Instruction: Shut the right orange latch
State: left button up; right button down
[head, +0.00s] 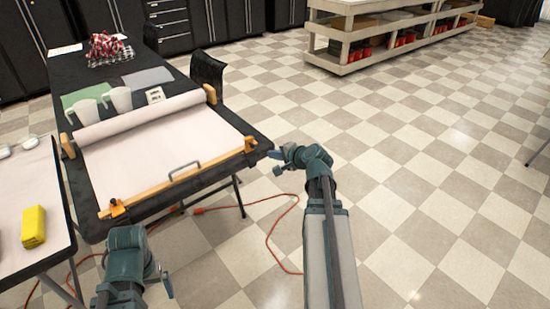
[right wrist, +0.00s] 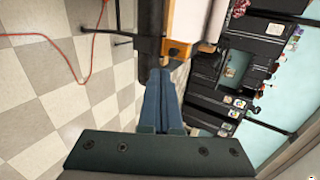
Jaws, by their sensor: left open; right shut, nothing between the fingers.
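The right orange latch (head: 250,144) is at the near right corner of a wooden frame with a long wooden bar (head: 160,188) and a metal handle. A second orange latch (head: 117,208) is at the bar's left end. My right gripper (head: 273,155) is just right of the right latch, its fingers closed and empty. In the right wrist view the closed fingers (right wrist: 158,80) point toward the orange latch (right wrist: 177,51) with a small apparent gap; contact cannot be told. My left gripper (head: 167,284) is open, low in front of the table, away from both latches.
White sheet (head: 160,150) from a roll lies on the black table (head: 90,215). Two pale jugs (head: 87,111) stand behind the roll. A side table at left holds a yellow block (head: 34,227). An orange cable (head: 268,238) lies on the floor, which is otherwise open to the right.

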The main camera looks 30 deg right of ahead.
jog(key=w+r+b+x, duration=0.1)
jog(key=b+x, duration=0.1)
jog(key=x, duration=0.7)
jog(key=shift+w+r, duration=0.15)
jog(key=shift+r, duration=0.1)
